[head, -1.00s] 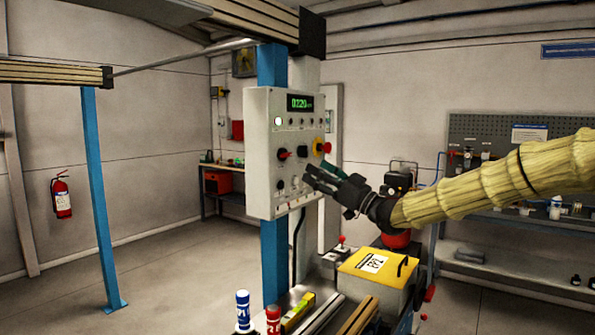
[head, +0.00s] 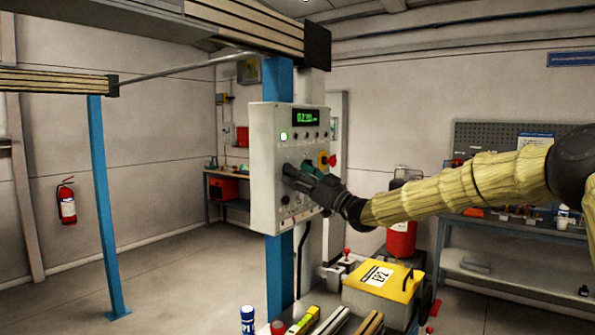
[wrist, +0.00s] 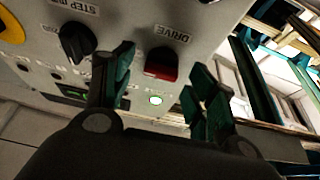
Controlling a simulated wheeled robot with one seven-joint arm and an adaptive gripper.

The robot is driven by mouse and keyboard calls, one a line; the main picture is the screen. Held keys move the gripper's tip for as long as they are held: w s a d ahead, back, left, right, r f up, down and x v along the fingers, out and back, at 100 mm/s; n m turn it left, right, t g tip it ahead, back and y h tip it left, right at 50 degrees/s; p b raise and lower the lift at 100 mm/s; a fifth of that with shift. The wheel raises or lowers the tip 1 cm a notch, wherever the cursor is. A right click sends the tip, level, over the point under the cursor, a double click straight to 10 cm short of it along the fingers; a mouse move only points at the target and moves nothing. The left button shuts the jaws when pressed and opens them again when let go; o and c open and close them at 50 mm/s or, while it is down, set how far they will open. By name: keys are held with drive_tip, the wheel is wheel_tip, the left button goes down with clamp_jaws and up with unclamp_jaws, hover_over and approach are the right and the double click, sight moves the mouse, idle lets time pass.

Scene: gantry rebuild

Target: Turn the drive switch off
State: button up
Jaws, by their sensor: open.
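The drive switch (wrist: 162,66) is a red-faced knob below the label "DRIVE", upside down in the wrist view. My gripper (wrist: 162,78) is open, with one finger to each side of the knob in that picture. Gaps show between the knob and both fingers; I cannot tell how deep the fingertips reach. In the head view my gripper (head: 292,178) is at the front of the grey control panel (head: 262,205) and hides the drive switch. A lit green lamp (wrist: 155,100) shows on the panel, also in the head view (head: 284,136).
A black knob (wrist: 77,43) labelled "STEP" stands beside the left finger in the wrist view. A red button on a yellow ring (head: 328,160) is on the panel's right. A yellow-lidded box (head: 383,278) stands below my arm. Open floor lies left.

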drive_tip(key=shift+w+a+r, duration=0.1)
drive_tip(key=shift+w+a, duration=0.05)
drive_tip(key=shift+a, duration=0.05)
drive_tip(key=c, duration=1)
